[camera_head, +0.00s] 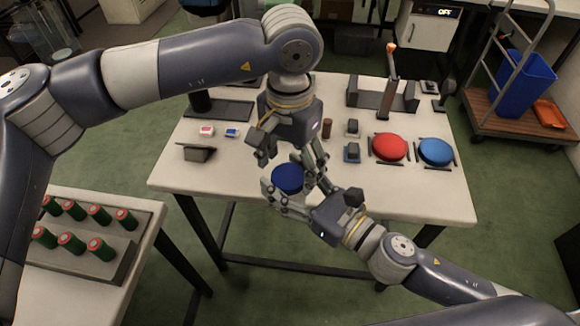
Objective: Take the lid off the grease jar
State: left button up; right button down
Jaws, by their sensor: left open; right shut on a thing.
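The grease jar shows as a dark blue round top (288,178), which looks like its lid, near the front edge of the white table. Its body is mostly hidden by my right gripper. My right gripper (288,190) comes in from the lower right and is shut on the jar, with its fingers around the sides. My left gripper (291,157) points down from above, open and empty, just behind and over the blue top. I cannot tell whether its fingers touch the lid.
A red round disc (389,147) and a blue round disc (436,152) lie at the right of the table (420,200). Small blocks and a brown cylinder (327,129) stand behind the jar. A side table at lower left bears a tray (75,262) of several red-topped green cylinders. The table's front left is clear.

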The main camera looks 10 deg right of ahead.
pick_arm(q)
notch_tip(320, 180, up, 3)
jog(key=shift+r, duration=0.1)
notch_tip(320, 180, up, 3)
jog(key=shift+f+n, duration=0.1)
jog(key=shift+n, duration=0.4)
jog(key=shift+a+f, duration=0.1)
jog(key=shift+f, duration=3.65)
jog(key=shift+c, duration=0.6)
jog(key=c, duration=1)
jog(key=o, duration=1.1)
jog(key=shift+o, duration=0.2)
jog(key=shift+r, duration=0.1)
